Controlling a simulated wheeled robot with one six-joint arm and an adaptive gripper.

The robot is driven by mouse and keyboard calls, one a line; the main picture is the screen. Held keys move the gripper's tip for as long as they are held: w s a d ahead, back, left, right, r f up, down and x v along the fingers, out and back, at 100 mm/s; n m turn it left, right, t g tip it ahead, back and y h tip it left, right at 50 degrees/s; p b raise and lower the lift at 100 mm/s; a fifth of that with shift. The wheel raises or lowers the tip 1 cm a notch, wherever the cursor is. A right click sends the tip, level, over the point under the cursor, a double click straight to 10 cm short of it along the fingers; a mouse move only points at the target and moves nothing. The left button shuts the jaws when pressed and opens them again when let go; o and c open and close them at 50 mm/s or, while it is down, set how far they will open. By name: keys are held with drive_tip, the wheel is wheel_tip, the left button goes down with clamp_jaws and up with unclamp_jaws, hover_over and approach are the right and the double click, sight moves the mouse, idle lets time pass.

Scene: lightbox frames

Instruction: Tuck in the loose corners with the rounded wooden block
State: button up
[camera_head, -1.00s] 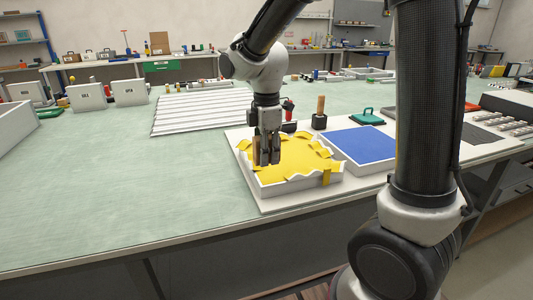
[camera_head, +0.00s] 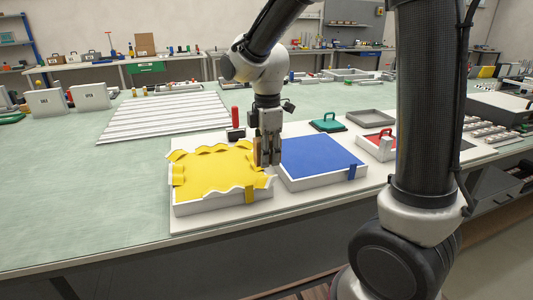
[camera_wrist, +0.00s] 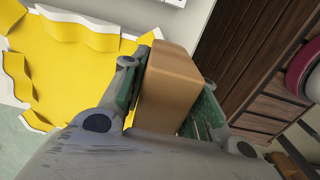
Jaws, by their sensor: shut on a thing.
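A shallow white tray (camera_head: 215,205) holds a yellow sheet (camera_head: 212,172) whose wavy edges and corners stand up or curl over the walls. The sheet's flaps also show at the left of the wrist view (camera_wrist: 55,75). My gripper (camera_head: 268,163) is by the tray's right side, near the gap to the blue-lined tray. It is shut on the rounded wooden block (camera_wrist: 170,85), which fills the space between the green-padded fingers. In the head view the fingers mostly hide the block. I cannot tell whether the block touches the sheet.
A second tray with a flat blue sheet (camera_head: 320,155) stands just right of my gripper.

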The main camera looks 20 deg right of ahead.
sight(267, 183)
drive_tip(key=shift+f, duration=2.9)
drive_tip(key=shift+f, duration=0.55)
drive_tip(key=shift+r, duration=3.55)
